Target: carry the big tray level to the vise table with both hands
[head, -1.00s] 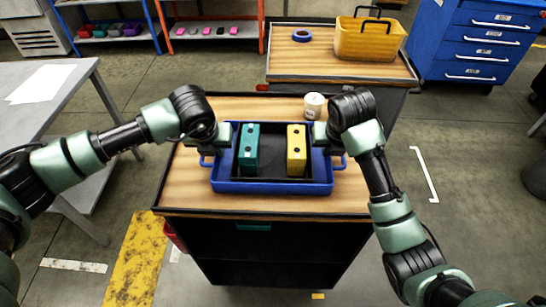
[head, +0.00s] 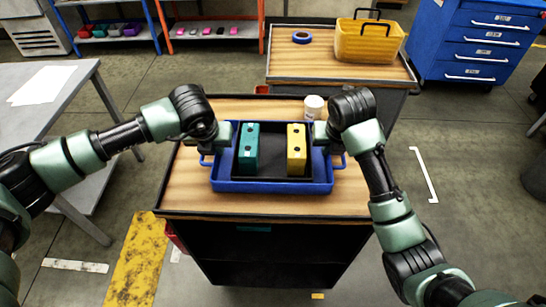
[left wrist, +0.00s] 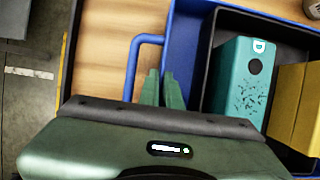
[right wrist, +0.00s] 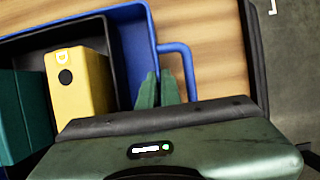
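The big blue tray (head: 272,187) sits on the wooden top of a cart and looks level. Inside is a black inner tray (head: 272,176) holding a teal block (head: 249,148) and a yellow block (head: 297,150). My left gripper (left wrist: 162,88) points down at the tray's left side, between the side handle (left wrist: 133,65) and the black inner tray. My right gripper (right wrist: 157,88) is placed likewise at the right side, by the other handle (right wrist: 189,70). The fingers of each gripper stand close together at the tray's side. Their tips are low, and whether they clamp the tray is hidden.
A white cup (head: 313,107) stands behind the tray on the cart top (head: 185,190). Beyond is another cart (head: 290,65) with a yellow bin (head: 368,42) and blue tape roll (head: 302,37). A grey table (head: 55,120) stands left; floor on the right is clear.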

